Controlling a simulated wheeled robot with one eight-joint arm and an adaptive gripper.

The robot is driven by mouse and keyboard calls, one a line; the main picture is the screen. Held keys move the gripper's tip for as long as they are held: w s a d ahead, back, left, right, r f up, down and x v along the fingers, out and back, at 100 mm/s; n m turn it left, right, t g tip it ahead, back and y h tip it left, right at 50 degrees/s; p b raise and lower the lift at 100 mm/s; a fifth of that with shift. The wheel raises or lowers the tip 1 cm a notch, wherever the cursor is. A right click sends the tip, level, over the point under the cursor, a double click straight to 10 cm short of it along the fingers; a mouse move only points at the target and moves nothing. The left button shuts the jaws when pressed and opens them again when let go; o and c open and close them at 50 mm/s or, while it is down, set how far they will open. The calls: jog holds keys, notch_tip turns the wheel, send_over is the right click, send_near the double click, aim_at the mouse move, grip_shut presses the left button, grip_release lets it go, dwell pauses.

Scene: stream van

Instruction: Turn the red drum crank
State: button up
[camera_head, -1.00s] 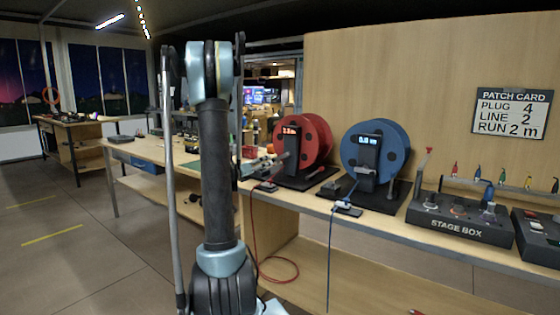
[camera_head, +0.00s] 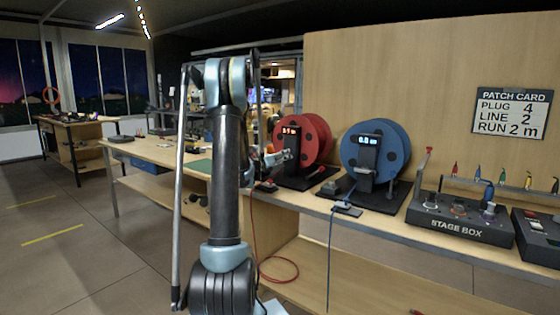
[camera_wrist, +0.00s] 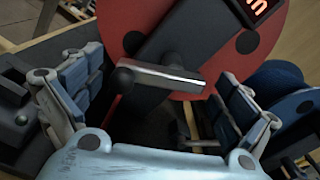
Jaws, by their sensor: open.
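The red drum (camera_head: 318,138) stands upright on a dark base on the bench, right of my arm. A dark post with a lit red display (camera_head: 291,131) stands in front of it; its digits are too small to read surely. In the wrist view the red drum (camera_wrist: 270,45) fills the upper part. The grey crank bar with a dark round knob (camera_wrist: 160,77) crosses between my fingers. My gripper (camera_wrist: 150,72) is open, one finger on each side of the crank, not closed on it. In the head view my gripper (camera_head: 270,158) is beside the crank, partly hidden by my arm.
A blue drum (camera_head: 405,150) with its own display stands close to the right. The stage box (camera_head: 455,218) is further right. Red and blue cables (camera_head: 329,255) hang off the bench front. A patch card (camera_head: 512,112) is on the wall. Floor at left is clear.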

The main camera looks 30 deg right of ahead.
jog(key=shift+w+d, duration=0.25)
jog(key=shift+d, duration=0.45)
jog(key=shift+c, duration=0.3)
jog(key=c, duration=1)
jog(key=shift+r+m, duration=0.1)
jog(key=shift+m, duration=0.3)
